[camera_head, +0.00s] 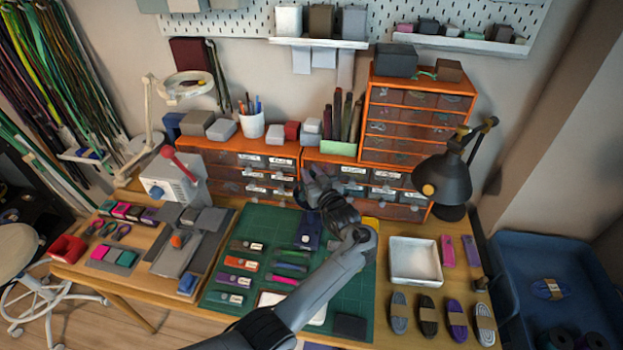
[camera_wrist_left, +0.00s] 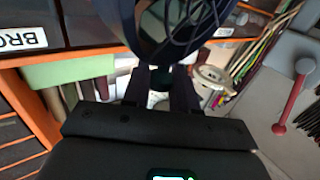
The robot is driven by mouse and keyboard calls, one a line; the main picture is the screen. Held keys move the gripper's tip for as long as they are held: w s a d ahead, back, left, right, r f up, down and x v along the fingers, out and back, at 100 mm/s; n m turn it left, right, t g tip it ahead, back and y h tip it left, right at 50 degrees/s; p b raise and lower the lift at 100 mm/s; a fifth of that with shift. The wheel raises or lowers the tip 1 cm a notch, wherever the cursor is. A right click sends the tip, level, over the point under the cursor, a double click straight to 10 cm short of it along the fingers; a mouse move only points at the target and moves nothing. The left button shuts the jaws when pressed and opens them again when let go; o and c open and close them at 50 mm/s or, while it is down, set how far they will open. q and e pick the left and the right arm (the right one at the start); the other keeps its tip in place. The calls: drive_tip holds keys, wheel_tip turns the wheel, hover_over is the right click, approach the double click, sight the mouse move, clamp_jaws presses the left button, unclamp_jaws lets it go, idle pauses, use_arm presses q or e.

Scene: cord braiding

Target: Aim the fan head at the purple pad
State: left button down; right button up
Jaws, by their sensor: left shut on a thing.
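My left gripper (camera_head: 318,186) is over the back of the green mat, in front of the drawers. In the left wrist view its two dark fingers (camera_wrist_left: 160,86) are shut on the fan head (camera_wrist_left: 180,28), a dark blue round cage with thin wires. In the head view the gripper and wrist largely hide the fan head, and its facing is unclear. A dark blue block (camera_head: 308,231), perhaps the fan's base, stands on the mat below. A purple strip-like pad (camera_head: 471,249) lies right of the white tray; I cannot tell whether it is the task's pad. My right gripper is not in view.
Orange drawer units (camera_head: 245,172) stand close behind the gripper. A black desk lamp (camera_head: 445,180) stands to the right. The white tray (camera_head: 414,261) and several cord bundles (camera_head: 457,318) lie at front right. Small packets cover part of the green mat (camera_head: 268,220).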

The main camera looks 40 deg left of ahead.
use_arm(q)
drive_tip(key=shift+r, duration=0.35)
drive_tip(key=c, duration=1)
unclamp_jaws()
drive_tip(key=shift+f, duration=0.15)
drive_tip(key=p+v, duration=0.1)
drive_tip(key=v, duration=0.9)
drive_tip(key=shift+s+d, duration=0.2)
drive_tip(key=shift+d, duration=0.1)
